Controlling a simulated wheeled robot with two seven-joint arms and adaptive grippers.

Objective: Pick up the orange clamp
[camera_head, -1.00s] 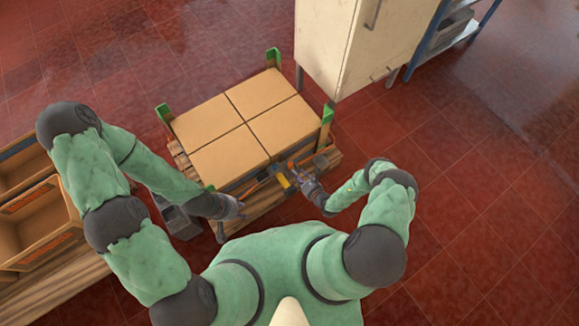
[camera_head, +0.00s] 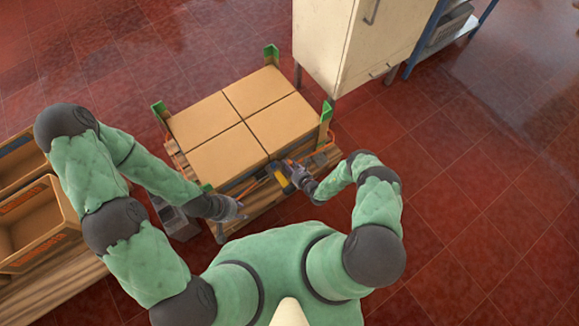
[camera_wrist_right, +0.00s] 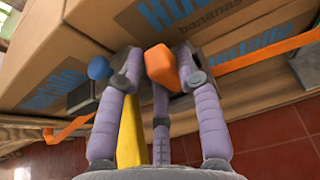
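The orange clamp (camera_wrist_right: 161,67) shows as an orange block in the right wrist view, with a yellow bar (camera_wrist_right: 128,143) below it. My right gripper (camera_wrist_right: 158,62) has its fingers spread around the block. The right finger looks close to it and a small gap shows on the left; contact is unclear. In the head view my right gripper (camera_head: 291,173) is at the front side of the boxes, beside a small yellow and dark tool (camera_head: 282,180). My left gripper (camera_head: 238,208) is near the front left corner of the load; its fingers are too small to read.
Cardboard boxes (camera_head: 241,112) sit on a wooden pallet (camera_head: 247,216) with green corner posts. An orange strap (camera_wrist_right: 262,50) runs along the boxes. A blue ball (camera_wrist_right: 98,68) is left of the clamp. A cream cabinet (camera_head: 350,40) stands behind; wooden crates (camera_head: 38,222) are left. Floor at right is clear.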

